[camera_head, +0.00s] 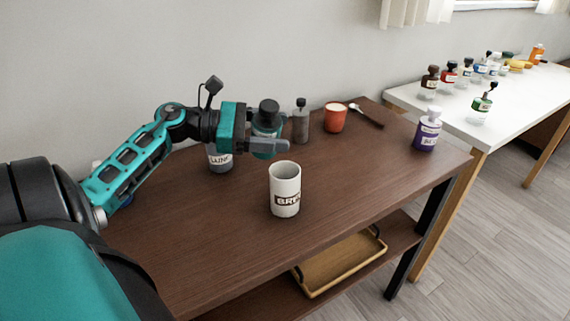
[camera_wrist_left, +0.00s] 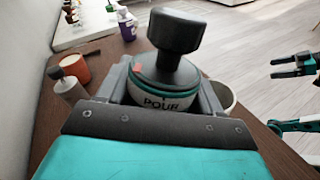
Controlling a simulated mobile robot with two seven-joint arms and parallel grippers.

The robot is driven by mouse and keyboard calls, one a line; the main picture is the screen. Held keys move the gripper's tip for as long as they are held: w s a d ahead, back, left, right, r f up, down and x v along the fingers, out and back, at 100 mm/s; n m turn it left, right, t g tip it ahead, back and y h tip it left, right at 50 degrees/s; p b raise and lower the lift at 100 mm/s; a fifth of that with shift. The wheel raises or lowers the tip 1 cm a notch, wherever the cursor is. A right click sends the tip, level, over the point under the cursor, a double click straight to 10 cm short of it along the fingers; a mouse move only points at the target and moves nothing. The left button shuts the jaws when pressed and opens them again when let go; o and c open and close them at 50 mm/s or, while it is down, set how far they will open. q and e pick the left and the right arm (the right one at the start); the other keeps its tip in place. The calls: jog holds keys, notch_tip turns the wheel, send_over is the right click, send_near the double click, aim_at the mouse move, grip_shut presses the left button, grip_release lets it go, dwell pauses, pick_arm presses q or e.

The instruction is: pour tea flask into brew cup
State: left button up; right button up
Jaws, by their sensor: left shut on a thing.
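The brew cup (camera_head: 285,185), white with a dark label reading "BRE", stands upright and open on the brown table. Its pale rim (camera_wrist_left: 226,96) shows behind the flask in the left wrist view. The tea flask (camera_head: 268,108) has a black top; in the left wrist view the flask (camera_wrist_left: 165,100) reads "POUR". My left gripper (camera_head: 270,134) is shut around the flask, which looks about upright, behind and left of the cup. The fingers hide much of its body. My right gripper (camera_wrist_left: 296,66) shows at the right of the left wrist view, open and empty, away from the cup.
A "LUNC" container (camera_head: 220,160) stands behind my left wrist. A grey bottle (camera_head: 301,124), an orange cup (camera_head: 335,118) and a spoon (camera_head: 366,115) are at the back. A purple bottle (camera_head: 427,132) stands at the right end. The table front is clear.

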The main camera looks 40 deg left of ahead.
aim_at(276, 132)
pick_arm(q)
jog(key=shift+s+d+r+m+p, duration=0.1)
jog(key=shift+d+r+m+p, duration=0.1)
jog(key=shift+d+m+p, duration=0.15)
jog(key=shift+s+d+m+y+p, duration=0.1)
jog(key=shift+d+m+y+p, duration=0.1)
jog(key=shift+m+y+p, duration=0.1)
jog(key=shift+d+r+p, duration=0.15)
jog(key=shift+d+p, duration=0.05)
jog(key=shift+p, duration=0.1)
jog(key=shift+d+m, duration=0.1)
jog(key=shift+m, duration=0.15)
pick_arm(e)
jog(key=shift+s+d+r, duration=0.3)
jog(key=shift+s+d, duration=0.05)
jog(key=shift+d, duration=0.35)
pick_arm(q)
jog(key=shift+s+d+g+y, duration=0.1)
jog(key=shift+g+y, duration=0.2)
jog(key=shift+s+d+r+m+y+p, duration=0.15)
jog(key=shift+d+m+y+p, duration=0.2)
jog(key=shift+p, duration=0.45)
pick_arm(e)
jog(key=shift+d+r, duration=0.15)
jog(key=shift+r, duration=0.3)
